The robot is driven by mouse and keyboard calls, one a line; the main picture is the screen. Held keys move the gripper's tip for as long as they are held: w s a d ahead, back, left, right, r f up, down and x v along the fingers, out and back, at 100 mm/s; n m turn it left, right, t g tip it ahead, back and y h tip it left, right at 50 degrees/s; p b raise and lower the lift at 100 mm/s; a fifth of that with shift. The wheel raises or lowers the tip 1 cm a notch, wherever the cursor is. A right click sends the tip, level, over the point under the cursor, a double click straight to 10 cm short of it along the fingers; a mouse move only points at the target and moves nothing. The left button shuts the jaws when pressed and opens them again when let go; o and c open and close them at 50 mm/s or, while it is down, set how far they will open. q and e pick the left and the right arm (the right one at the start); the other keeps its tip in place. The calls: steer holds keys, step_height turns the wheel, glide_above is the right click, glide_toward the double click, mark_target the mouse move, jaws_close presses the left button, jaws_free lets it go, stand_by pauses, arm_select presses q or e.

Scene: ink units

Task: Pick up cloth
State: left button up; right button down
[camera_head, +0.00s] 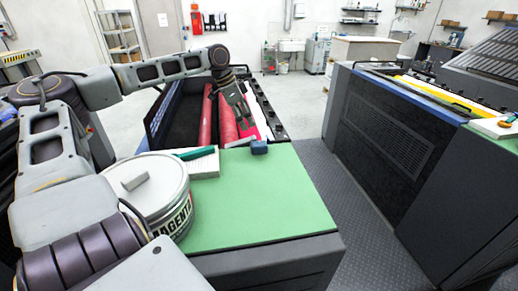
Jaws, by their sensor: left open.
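My left gripper (243,116) reaches in from the left and points down over the red rollers of the ink unit, open. The red roller (228,125) lies just below and beside its fingers. My gripper is apart from that piece. My right gripper is not in view.
A second dark machine (390,140) stands right, across a floor gap.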

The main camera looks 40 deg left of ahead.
mark_target(258, 143)
arm_select(q)
steer(key=x, duration=0.5)
steer(key=shift+w+d+f, duration=0.1)
steer(key=shift+f, duration=0.25)
steer(key=shift+w+d+f, duration=0.15)
steer(key=shift+w+f, duration=0.05)
steer(key=shift+f, duration=0.35)
steer(key=shift+w+f, duration=0.1)
steer(key=shift+f, duration=0.15)
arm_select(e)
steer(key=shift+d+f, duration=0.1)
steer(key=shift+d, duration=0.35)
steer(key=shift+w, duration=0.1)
